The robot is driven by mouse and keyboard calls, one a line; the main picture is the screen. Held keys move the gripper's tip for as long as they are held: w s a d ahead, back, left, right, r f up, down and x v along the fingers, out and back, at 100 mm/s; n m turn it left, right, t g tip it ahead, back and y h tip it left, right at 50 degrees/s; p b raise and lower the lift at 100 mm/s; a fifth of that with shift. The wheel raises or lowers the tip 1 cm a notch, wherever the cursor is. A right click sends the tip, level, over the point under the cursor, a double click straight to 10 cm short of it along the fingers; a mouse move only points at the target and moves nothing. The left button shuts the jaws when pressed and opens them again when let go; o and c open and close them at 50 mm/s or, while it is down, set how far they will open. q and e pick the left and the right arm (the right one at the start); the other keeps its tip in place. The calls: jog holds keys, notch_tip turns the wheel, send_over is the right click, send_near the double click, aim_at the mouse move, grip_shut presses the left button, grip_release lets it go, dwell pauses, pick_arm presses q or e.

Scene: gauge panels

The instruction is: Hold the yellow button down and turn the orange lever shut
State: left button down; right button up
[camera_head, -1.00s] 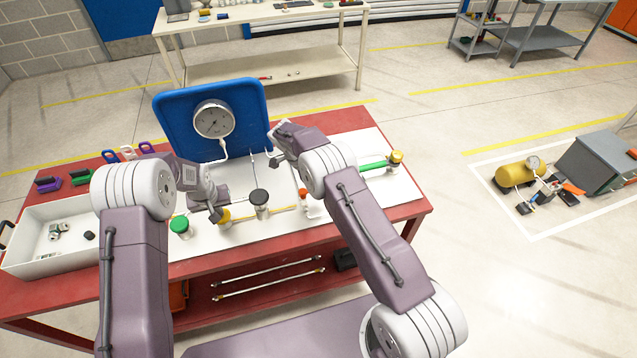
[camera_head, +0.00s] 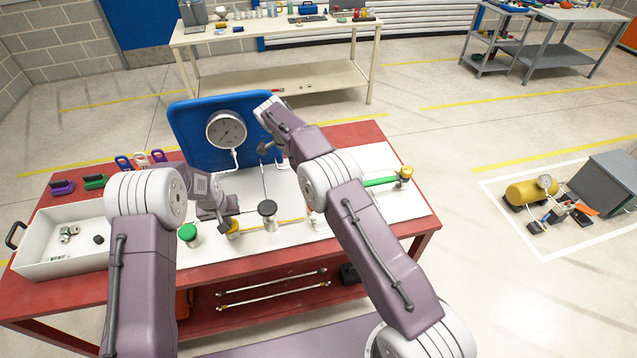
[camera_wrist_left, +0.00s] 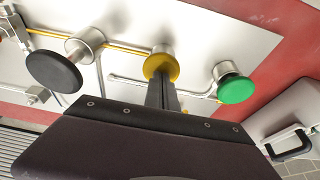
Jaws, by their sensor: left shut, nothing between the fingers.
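The yellow button (camera_head: 233,228) stands on the white panel between a green knob and a black one. It also shows in the left wrist view (camera_wrist_left: 161,67). My left gripper (camera_head: 227,222) is shut and empty, with its fingertips at the yellow button's cap. They appear to touch it, but how far it is pressed I cannot tell. My right gripper (camera_head: 264,149) is raised in front of the blue gauge board. Its jaws are too small to read.
A round gauge (camera_head: 226,130) sits on the blue board (camera_head: 190,150). The green knob (camera_head: 189,235) and black knob (camera_head: 268,209) flank the yellow button. A white tray (camera_head: 30,262) is at the left of the red table (camera_head: 130,283).

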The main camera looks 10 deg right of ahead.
dwell(0.3)
pick_arm(q)
notch_tip(320, 180, up, 7)
jog(key=p, duration=0.5)
